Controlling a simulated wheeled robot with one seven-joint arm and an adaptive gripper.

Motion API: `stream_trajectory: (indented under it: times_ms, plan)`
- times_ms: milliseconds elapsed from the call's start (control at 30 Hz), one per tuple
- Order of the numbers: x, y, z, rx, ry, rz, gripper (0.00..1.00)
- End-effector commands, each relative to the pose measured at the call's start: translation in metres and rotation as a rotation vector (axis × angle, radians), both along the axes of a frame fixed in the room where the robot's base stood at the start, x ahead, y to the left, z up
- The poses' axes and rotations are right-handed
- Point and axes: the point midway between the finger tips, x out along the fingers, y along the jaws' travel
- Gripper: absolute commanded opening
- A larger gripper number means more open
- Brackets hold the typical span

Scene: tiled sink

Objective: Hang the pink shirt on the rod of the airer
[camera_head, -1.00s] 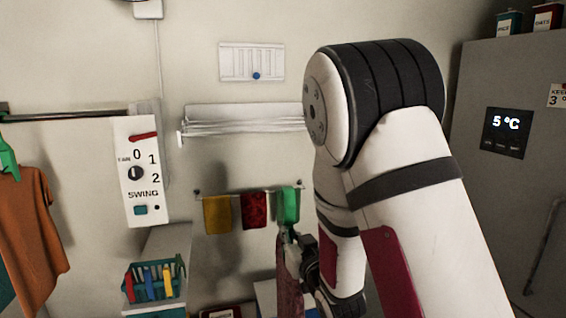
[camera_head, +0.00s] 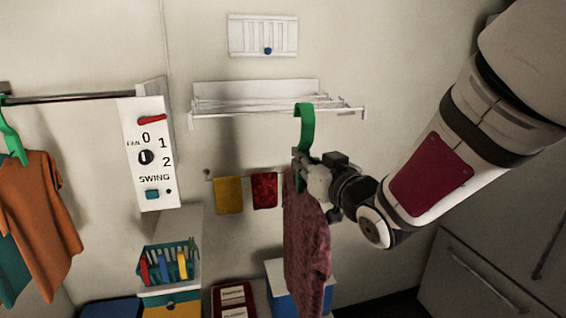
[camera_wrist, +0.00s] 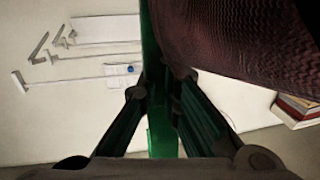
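The pink shirt (camera_head: 306,240), a dark mottled pink, hangs from a green hanger with a tall green hook (camera_head: 304,125). My gripper (camera_head: 304,168) is shut on the hanger just below its hook and holds the shirt in the air. In the wrist view the green hanger (camera_wrist: 152,45) runs between my fingers, and the shirt (camera_wrist: 245,35) fills the upper right. The white airer (camera_head: 255,92), with thin rods (camera_head: 335,104), is fixed to the wall behind. In the head view the hook overlaps the airer's front rods; I cannot tell their distance in depth.
A wall rod (camera_head: 75,97) at left carries an orange shirt (camera_head: 38,205) and a teal one. A switch panel (camera_head: 148,180) stands beside it. Yellow (camera_head: 228,195) and red cloths hang on a low rail. A peg basket (camera_head: 168,262) sits below. A grey cabinet is at right.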

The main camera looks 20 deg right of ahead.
Motion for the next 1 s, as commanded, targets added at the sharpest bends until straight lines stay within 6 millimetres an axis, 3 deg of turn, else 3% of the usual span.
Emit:
stream_trajectory:
  times_ms: [833,1000]
  plan:
    - [0.019,0.0,-0.001,0.001,-0.005,-0.001,0.0]
    - [0.032,-0.001,-0.001,0.001,-0.003,-0.001,0.0]
